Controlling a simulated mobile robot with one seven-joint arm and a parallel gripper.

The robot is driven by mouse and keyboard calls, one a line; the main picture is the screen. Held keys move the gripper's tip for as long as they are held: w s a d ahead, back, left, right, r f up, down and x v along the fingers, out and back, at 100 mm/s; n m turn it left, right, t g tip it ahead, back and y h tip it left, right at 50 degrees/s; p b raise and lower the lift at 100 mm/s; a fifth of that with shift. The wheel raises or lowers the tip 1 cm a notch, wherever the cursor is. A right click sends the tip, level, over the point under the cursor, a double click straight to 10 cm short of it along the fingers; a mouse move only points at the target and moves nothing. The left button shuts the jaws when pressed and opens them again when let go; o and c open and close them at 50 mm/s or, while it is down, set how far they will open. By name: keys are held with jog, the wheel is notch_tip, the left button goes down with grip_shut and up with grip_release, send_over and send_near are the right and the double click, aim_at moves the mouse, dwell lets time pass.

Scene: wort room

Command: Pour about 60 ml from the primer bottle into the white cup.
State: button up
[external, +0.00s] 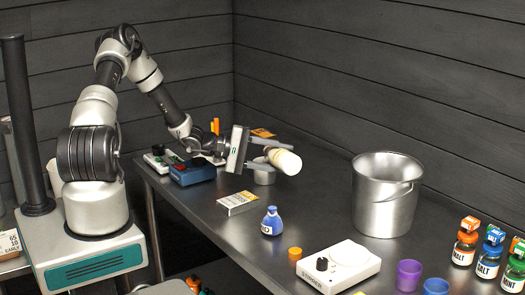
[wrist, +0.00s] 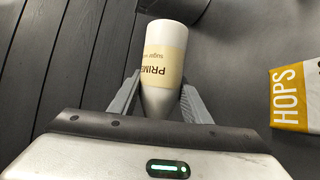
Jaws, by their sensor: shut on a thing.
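The primer bottle (external: 286,161) is white with a cream label. My gripper (external: 268,155) is shut on it and holds it above the table, tipped to nearly lying. In the wrist view the bottle (wrist: 165,60) sits between the two fingers of my gripper (wrist: 160,98), its narrower part nearer the camera and its label partly readable. No liquid stream is visible, and the cup's inside cannot be seen.
A blue device (external: 192,172) stands left of the gripper. A steel bucket (external: 384,200) stands right. Dark walls rise behind the table.

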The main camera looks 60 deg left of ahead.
aim_at(280, 169)
jog(key=shift+r+p, duration=0.2)
jog(key=shift+p, duration=0.1)
dwell(0.7)
jog(key=f+m+b, duration=0.1)
jog(key=f+b, duration=0.2)
jog(key=b, duration=0.3)
jog(key=shift+d+f+y, duration=0.15)
jog(key=shift+d+y, duration=0.05)
jog(key=shift+y, duration=0.1)
jog(key=shift+s+m+g+b, duration=0.1)
jog(key=shift+m+g+b, duration=0.25)
jog(key=shift+b, duration=0.55)
jog(key=shift+r+y, duration=0.3)
jog(key=shift+r, duration=0.05)
jog(key=f+b, duration=0.1)
jog(key=b, duration=0.1)
jog(key=shift+m+y+b, duration=0.3)
jog(key=shift+m+b, duration=0.05)
jog(key=shift+b, duration=0.05)
jog(key=shift+d+f+b, duration=0.15)
jog(key=shift+d+b, duration=0.05)
jog(key=shift+b, duration=0.6)
jog(key=shift+m, duration=0.3)
